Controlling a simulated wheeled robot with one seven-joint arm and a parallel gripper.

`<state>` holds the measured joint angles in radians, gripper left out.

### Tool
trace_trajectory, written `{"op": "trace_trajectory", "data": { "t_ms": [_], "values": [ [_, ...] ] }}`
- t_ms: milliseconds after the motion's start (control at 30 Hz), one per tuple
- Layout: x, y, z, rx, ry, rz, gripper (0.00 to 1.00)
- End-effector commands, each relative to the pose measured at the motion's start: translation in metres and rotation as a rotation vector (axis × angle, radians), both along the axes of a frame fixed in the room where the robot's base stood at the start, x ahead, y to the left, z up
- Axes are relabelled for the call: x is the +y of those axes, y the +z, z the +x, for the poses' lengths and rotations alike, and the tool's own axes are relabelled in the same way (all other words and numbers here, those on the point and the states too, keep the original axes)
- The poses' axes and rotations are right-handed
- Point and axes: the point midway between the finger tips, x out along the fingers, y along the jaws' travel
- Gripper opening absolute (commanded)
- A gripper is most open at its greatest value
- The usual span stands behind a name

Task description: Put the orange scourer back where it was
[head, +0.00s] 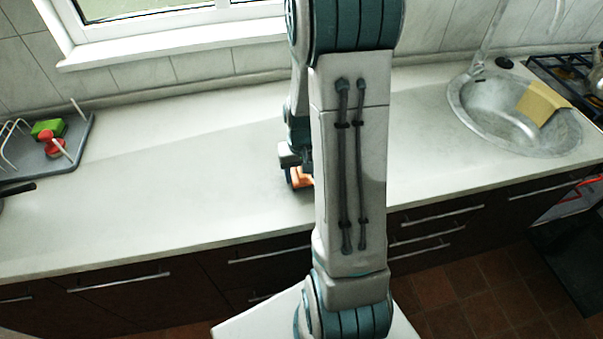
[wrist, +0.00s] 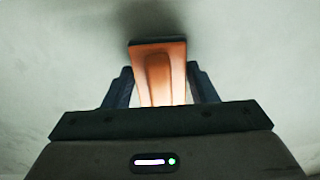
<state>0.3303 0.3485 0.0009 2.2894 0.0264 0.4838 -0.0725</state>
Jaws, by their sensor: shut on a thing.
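The orange scourer (wrist: 158,60) is between the two fingers of my gripper (wrist: 161,85) in the wrist view, and its far end sticks out past the fingertips. A dark shadow lies on the pale worktop just beyond it. I cannot tell whether the scourer touches the worktop. In the head view a small part of the orange scourer (head: 302,177) shows at my gripper (head: 297,182), left of my arm over the middle of the counter. My arm hides the rest.
A grey drying tray (head: 78,150) at the left holds a green sponge (head: 48,129) and a red-handled brush (head: 55,147). A round sink (head: 480,115) at the right has a tan cloth or board (head: 543,103) on its rim. The worktop (head: 180,180) left of my arm is clear.

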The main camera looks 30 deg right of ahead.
Motion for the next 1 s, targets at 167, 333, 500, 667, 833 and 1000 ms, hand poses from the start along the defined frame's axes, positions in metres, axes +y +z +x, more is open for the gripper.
{"op": "trace_trajectory", "data": {
  "t_ms": [167, 333, 500, 667, 833, 1000],
  "values": [
    [0.0, -0.013, 0.0, 0.0, 0.0, 0.0, 0.31],
    [0.0, -0.013, 0.0, -0.002, 0.001, -0.001, 0.31],
    [0.0, -0.017, 0.0, -0.001, 0.001, 0.0, 0.31],
    [0.0, -0.016, 0.0, -0.001, 0.001, 0.0, 0.74],
    [0.0, -0.016, 0.0, -0.001, 0.0, 0.0, 0.74],
    [0.0, -0.011, 0.0, -0.001, 0.0, 0.0, 0.74]
  ]
}}
